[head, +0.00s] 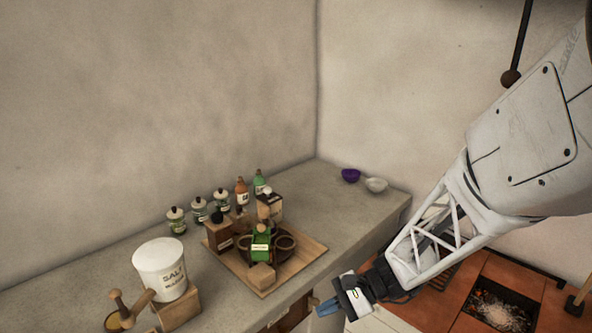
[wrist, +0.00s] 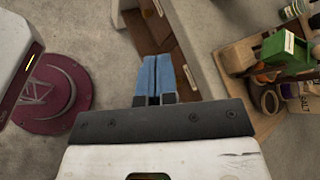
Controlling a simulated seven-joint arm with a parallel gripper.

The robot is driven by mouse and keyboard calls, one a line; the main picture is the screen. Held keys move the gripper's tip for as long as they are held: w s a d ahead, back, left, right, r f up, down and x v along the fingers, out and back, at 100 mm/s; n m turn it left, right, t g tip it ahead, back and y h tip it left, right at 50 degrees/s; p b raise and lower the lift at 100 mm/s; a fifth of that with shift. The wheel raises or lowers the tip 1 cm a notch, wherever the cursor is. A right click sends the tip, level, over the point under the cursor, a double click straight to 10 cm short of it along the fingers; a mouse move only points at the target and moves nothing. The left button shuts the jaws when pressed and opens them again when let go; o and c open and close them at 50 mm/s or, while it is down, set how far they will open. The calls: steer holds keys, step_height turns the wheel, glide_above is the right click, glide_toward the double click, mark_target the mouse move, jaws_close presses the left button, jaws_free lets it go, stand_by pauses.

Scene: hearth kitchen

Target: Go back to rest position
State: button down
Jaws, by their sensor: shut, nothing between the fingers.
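My gripper (head: 326,306) is at the end of my white arm in the head view, low and just in front of the counter's edge. Its blue fingers (wrist: 157,76) show in the wrist view, closed together with nothing between them. The gripper is apart from the counter (head: 110,262) and from everything on it. In the wrist view the fingers point toward a brown wooden cabinet front or drawer below the counter.
A wooden board (head: 300,268) on the counter bears a green box (head: 262,244) and other items. A hearth opening (head: 497,306) lies lower right.

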steer(key=s+d+r+n+t+h, duration=0.2)
steer(key=s+d+r+n+h, duration=0.2)
steer(key=s+d+r+h, duration=0.2)
steer(key=s+d+r+n+t+h, duration=0.2)
steer(key=s+d+r+n+h, duration=0.3)
steer(key=s+r, duration=0.3)
step_height(320, 180, up, 3)
steer(key=shift+s+d+n+h, duration=0.2)
steer(key=shift+d+n+h, duration=0.15)
steer(key=shift+h, duration=0.25)
stand_by(0.4)
